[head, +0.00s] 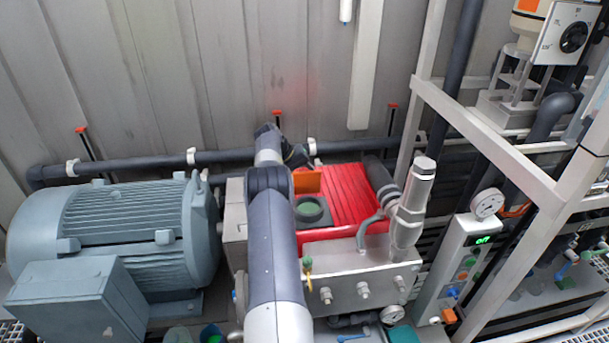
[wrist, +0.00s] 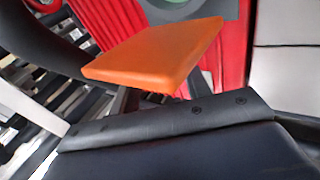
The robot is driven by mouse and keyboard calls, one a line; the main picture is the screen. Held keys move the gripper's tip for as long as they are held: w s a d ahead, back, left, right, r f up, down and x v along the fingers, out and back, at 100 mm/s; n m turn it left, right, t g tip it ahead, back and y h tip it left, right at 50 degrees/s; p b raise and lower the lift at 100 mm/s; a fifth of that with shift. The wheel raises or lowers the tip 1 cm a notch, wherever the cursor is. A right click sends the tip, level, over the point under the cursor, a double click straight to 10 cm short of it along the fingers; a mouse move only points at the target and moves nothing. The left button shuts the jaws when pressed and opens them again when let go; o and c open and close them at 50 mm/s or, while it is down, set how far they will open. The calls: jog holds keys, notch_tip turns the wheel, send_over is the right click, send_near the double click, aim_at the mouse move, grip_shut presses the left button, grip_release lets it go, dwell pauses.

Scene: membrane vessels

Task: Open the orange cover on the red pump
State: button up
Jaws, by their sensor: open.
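The red pump (head: 352,197) has a ribbed top and sits right of the motor in the head view. Its orange cover (head: 306,181) stands raised behind a round dark opening with a green inside (head: 310,208), which is uncovered. In the wrist view the orange cover (wrist: 155,55) is a tilted square plate close in front of the camera, with red ribs beyond. My gripper (head: 297,157) is just behind the cover in the head view, partly hidden by my arm. It is open; whether it touches the cover cannot be told.
A large grey-blue motor (head: 125,225) stands left of the pump. A silver valve (head: 412,205) and a metal block (head: 350,270) stand at its right and front. A white frame (head: 500,150) rises at right. A dark pipe (head: 140,163) runs behind along the wall.

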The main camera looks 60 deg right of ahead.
jog(key=b+v, duration=0.2)
jog(key=v, duration=0.8)
jog(key=shift+a+r, duration=0.15)
jog(key=shift+w, duration=0.15)
